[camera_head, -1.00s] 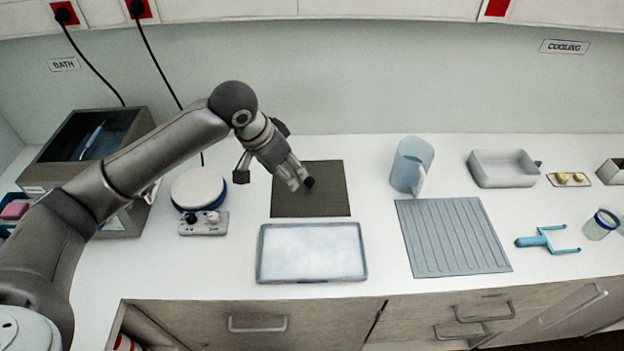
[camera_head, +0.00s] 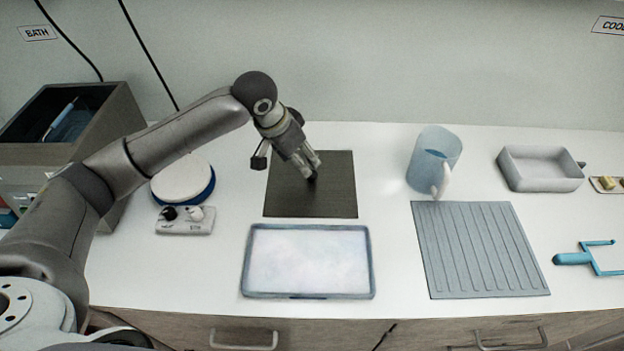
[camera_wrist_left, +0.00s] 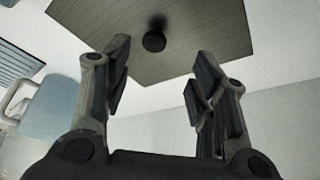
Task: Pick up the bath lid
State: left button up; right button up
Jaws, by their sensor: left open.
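The bath lid is a flat, dark grey-brown square (camera_head: 335,197) lying on the white counter behind the framed tray. Its small round black knob (camera_wrist_left: 154,41) shows in the left wrist view. My left gripper (camera_head: 311,167) hangs over the middle of the lid, its fingers pointing down beside the knob. In the left wrist view the gripper (camera_wrist_left: 163,60) is open, and the knob appears between the two fingers, a little beyond their tips, with no contact visible. My right gripper is not in view.
The framed tray (camera_head: 246,262) is in front of the lid. A round white-topped device (camera_head: 183,179) with a knobbed control box stands left. The open bath box (camera_head: 115,125) is at far left. A blue jug (camera_head: 425,160) and ribbed mat (camera_head: 475,245) are right.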

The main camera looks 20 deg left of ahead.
aim_at(311, 178)
pick_arm(q)
jog(key=x, duration=0.2)
jog(key=shift+d+f, duration=0.15)
jog(key=shift+f, duration=0.1)
jog(key=p+x, duration=0.1)
jog(key=x, duration=0.2)
jog(key=shift+d+f+p, duration=0.2)
jog(key=shift+d+p, duration=0.1)
jog(key=shift+x, duration=0.75)
jog(key=shift+c, duration=0.2)
jog(key=c, duration=1)
